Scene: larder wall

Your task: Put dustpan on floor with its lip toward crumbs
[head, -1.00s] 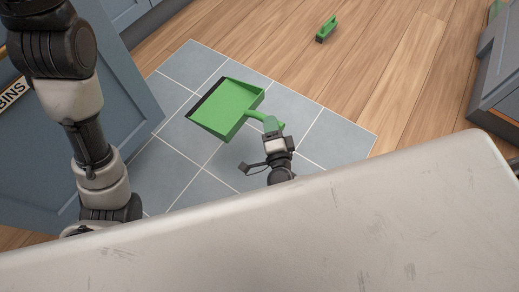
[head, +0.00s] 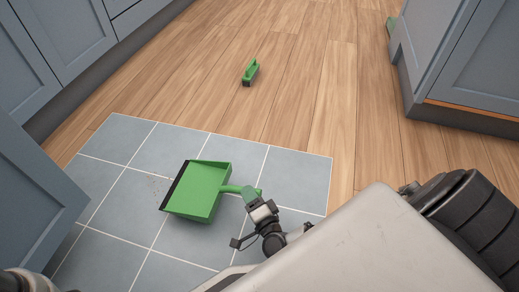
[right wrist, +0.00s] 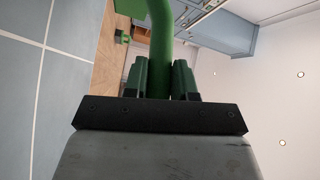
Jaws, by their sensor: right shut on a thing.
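The green dustpan (head: 200,190) with a dark lip is over the blue-grey tiles in the head view, its lip facing left. My right gripper (head: 251,199) is shut on the end of the dustpan's handle, at the pan's right. In the right wrist view the green handle (right wrist: 161,40) runs between the fingers (right wrist: 160,80). I cannot tell whether the pan touches the floor or hangs just above it. My left gripper is out of view.
A green hand brush (head: 251,71) lies on the wooden floor (head: 300,110) beyond the tiles. Blue-grey cabinets stand at the left (head: 65,40) and right (head: 445,60). A blue-grey door panel (head: 35,190) is close at the left.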

